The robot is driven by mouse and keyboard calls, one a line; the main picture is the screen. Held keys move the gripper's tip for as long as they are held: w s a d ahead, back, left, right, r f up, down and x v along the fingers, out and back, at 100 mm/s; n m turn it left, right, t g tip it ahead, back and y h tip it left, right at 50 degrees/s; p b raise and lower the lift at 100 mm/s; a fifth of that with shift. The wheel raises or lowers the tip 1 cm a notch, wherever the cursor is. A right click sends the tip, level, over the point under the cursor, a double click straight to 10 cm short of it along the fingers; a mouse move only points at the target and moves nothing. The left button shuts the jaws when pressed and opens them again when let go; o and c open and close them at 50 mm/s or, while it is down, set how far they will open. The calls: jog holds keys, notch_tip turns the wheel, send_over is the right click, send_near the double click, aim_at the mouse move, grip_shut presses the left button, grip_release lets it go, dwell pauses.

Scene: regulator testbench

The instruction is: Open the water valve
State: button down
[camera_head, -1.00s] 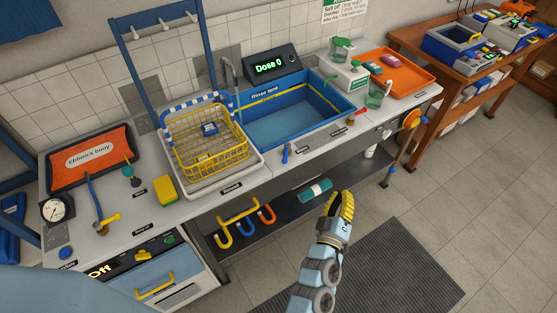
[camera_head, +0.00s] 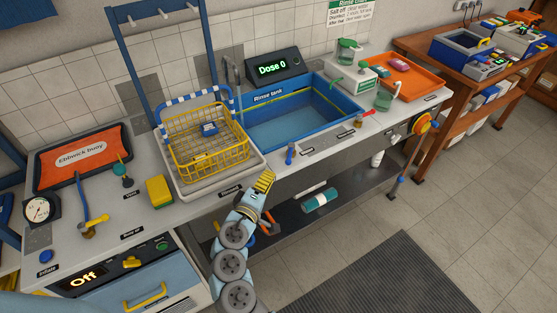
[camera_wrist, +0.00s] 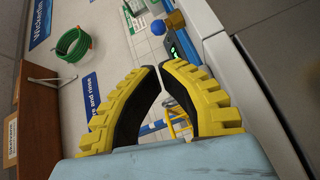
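My gripper (camera_head: 264,181) is above the front edge of the bench, below the rinse tank in the head view. Several controls could be the water valve; labels are too small to tell which. A blue upright handle (camera_head: 290,153) stands in front of the rinse tank, up and right of my gripper. A red-handled fitting (camera_head: 360,119) sits at the tank's right. A brass valve with a yellow lever (camera_head: 95,226) is at the left. My gripper touches none of these.
The blue rinse tank (camera_head: 318,93) and the yellow wire basket (camera_head: 210,150) stand on the bench. A teal bottle (camera_head: 318,199) lies on the lower shelf. The floor right of the dark mat (camera_head: 365,275) is clear.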

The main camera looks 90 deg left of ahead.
aim_at(290, 155)
jog(key=x, duration=0.5)
jog(key=s+p+x, duration=0.1)
jog(key=x, duration=0.1)
jog(key=shift+w+a+r, duration=0.15)
jog(key=shift+a+r, duration=0.1)
jog(key=shift+a, duration=0.15)
jog(key=shift+x, duration=1)
jog(key=shift+f, duration=0.1)
jog(key=shift+g, duration=0.3)
jog(key=shift+w+d+n+p, duration=0.15)
jog(key=shift+n+p, duration=0.15)
